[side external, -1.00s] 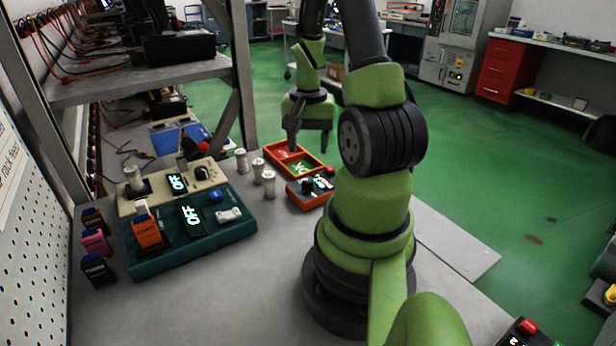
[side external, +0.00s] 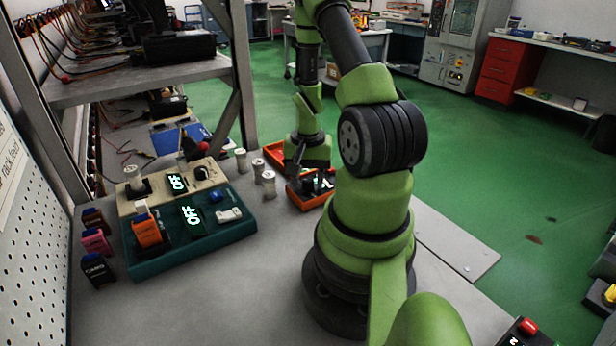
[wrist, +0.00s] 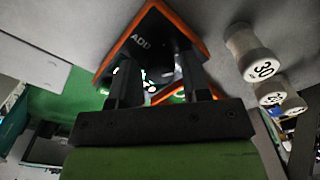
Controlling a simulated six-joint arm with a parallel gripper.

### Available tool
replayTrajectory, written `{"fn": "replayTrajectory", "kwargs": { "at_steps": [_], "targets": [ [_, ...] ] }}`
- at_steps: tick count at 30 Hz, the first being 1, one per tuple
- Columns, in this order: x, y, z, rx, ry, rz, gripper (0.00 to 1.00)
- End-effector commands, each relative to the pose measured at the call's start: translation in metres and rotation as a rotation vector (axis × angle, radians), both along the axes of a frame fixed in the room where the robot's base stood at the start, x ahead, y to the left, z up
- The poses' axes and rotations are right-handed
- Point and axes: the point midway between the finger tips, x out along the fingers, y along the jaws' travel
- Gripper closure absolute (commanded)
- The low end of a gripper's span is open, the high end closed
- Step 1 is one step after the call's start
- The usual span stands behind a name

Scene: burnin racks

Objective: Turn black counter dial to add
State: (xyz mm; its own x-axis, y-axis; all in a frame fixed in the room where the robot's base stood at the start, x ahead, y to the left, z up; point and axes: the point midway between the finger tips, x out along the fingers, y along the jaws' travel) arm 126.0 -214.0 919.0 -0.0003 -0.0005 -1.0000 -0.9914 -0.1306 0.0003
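The counter is an orange-rimmed black box (side external: 309,205) on the grey bench, partly covered by my gripper. In the wrist view its dark face (wrist: 146,48) carries the word ADD near one corner. My gripper (side external: 308,178) is lowered over the box. In the wrist view my gripper (wrist: 160,78) has its two fingers apart, one on each side of the dark dial (wrist: 160,74). The dial is mostly in shadow, so I cannot tell whether the fingers touch it or where it points.
Several white weights stand left of the counter, one (side external: 269,184) close to it; one marked 30 (wrist: 258,60) shows in the wrist view. A teal unit (side external: 190,240) and a beige unit (side external: 200,172) show OFF.

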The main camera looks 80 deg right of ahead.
Motion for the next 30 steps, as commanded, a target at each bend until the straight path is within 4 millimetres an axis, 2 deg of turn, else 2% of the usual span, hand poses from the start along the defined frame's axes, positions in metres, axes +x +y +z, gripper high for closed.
{"fn": "replayTrajectory", "kwargs": {
  "at_steps": [1,4,5,17,30],
  "targets": [
    [0.0000,0.0000,0.0001,0.000,0.000,0.000,0.69],
    [0.0000,0.0000,0.0002,0.000,0.000,0.000,0.92],
    [0.0000,0.0000,0.0002,0.000,0.000,0.000,0.95],
    [0.0000,0.0000,0.0004,0.000,0.000,0.067,0.95],
    [0.0000,-0.0001,0.0006,0.000,-0.001,0.421,0.95]
  ]
}}
